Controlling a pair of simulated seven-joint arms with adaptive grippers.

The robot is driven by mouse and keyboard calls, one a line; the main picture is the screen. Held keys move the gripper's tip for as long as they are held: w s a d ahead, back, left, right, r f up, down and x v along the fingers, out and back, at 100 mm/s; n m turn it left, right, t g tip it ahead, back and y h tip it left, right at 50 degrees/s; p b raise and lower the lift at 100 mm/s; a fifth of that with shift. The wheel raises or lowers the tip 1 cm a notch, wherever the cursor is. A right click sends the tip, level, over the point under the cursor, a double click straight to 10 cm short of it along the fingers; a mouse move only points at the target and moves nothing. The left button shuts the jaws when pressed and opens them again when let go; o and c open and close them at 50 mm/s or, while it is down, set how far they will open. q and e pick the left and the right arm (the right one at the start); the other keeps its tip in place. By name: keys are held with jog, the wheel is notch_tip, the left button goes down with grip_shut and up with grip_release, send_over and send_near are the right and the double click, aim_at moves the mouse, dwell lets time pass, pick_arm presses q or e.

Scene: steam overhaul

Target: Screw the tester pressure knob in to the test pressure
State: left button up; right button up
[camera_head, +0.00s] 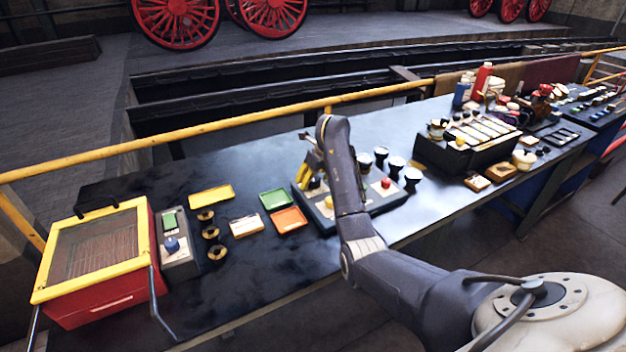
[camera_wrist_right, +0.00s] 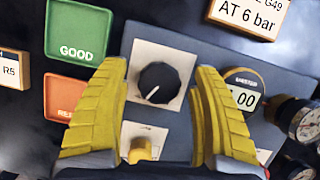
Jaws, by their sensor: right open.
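The tester (camera_head: 371,203) is a low blue-grey box in the middle of the bench. Its black round knob (camera_wrist_right: 158,83) sits on a white square plate in the right wrist view, its white mark pointing down and left. My right gripper (camera_head: 309,176) is over the tester's left part. In the right wrist view its yellow fingers (camera_wrist_right: 163,68) are open on either side of the knob, with gaps. A round meter (camera_wrist_right: 244,94) beside it shows ".00", its first part hidden by the right finger. A yellow knob (camera_wrist_right: 141,150) shows below, partly hidden. My left gripper is not in view.
A green GOOD tray (camera_head: 274,199) and an orange reject tray (camera_head: 289,219) lie left of the tester. A card (camera_wrist_right: 248,16) reads "AT 6 bar". Small gauges (camera_wrist_right: 306,122) stand at right. A red box with yellow lid frame (camera_head: 98,250) is far left.

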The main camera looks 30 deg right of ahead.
jog(key=shift+w+f, duration=0.1)
jog(key=shift+f, duration=0.2)
jog(key=shift+c, duration=0.3)
jog(key=c, duration=1.2)
jog(key=shift+o, duration=0.2)
jog(key=shift+m, duration=0.3)
